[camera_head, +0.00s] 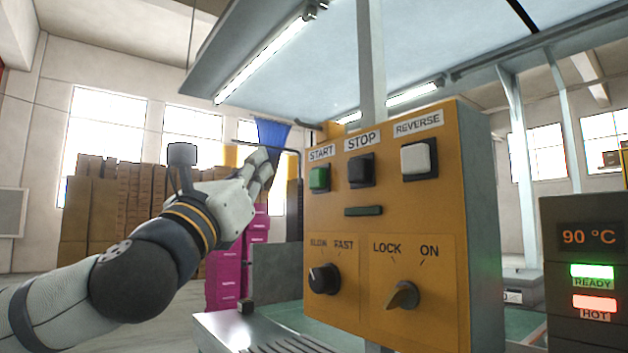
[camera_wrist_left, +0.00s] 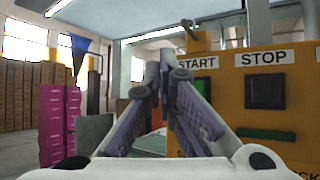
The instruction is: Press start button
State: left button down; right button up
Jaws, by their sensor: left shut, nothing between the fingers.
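The green start button (camera_head: 319,178) is on the upper left of the yellow control panel (camera_head: 345,235), under a START label. My left gripper (camera_head: 264,158) is shut and empty. In the head view it is to the left of the start button, at about the button's height or slightly above, with a visible gap. In the left wrist view the left fingertips (camera_wrist_left: 165,58) meet just left of the START label. My right gripper is not in view.
The black STOP button (camera_head: 361,170) and the white REVERSE button (camera_head: 417,159) are right of START. Pink boxes (camera_head: 226,277) and stacked cartons (camera_head: 120,200) stand behind. A dark display (camera_head: 588,265) is at the right.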

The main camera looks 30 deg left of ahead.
aim_at(317, 179)
pick_arm(q)
jog(key=w+d, duration=0.2)
jog(key=w, duration=0.4)
jog(key=shift+d+b, duration=0.25)
jog(key=shift+b, duration=0.05)
jog(key=shift+w, duration=0.1)
dwell(1.0)
jog(key=shift+w+d, duration=0.15)
jog(key=shift+w, duration=0.15)
